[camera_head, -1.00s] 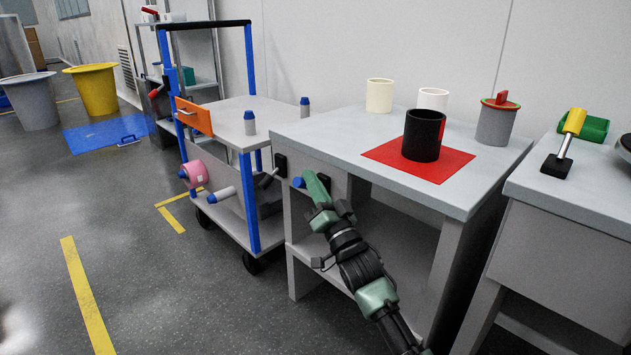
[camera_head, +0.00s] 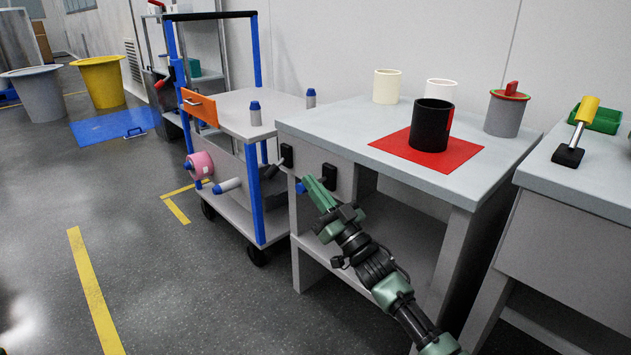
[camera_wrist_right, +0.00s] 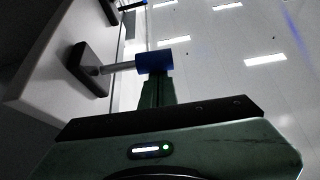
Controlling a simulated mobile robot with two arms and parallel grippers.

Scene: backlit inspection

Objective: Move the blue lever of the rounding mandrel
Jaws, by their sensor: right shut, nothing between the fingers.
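A lever with a blue end (camera_head: 300,187) sticks out from the side panel of the grey workbench, by a black mount (camera_head: 331,177). In the right wrist view its blue end (camera_wrist_right: 154,63) sits on a grey rod (camera_wrist_right: 120,67) from a black plate (camera_wrist_right: 88,68). My right gripper (camera_head: 313,184) is shut with nothing between its green fingers. In the right wrist view its fingertips (camera_wrist_right: 157,82) are right at the blue end and partly overlap it; contact is hard to tell. My left gripper is out of view.
A second black mount (camera_head: 287,155) is on the same panel. A blue-framed cart (camera_head: 255,195) stands close on the left. On the bench are a black cup (camera_head: 431,125) on a red mat (camera_head: 465,153) and several other vessels. Open floor lies at the left.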

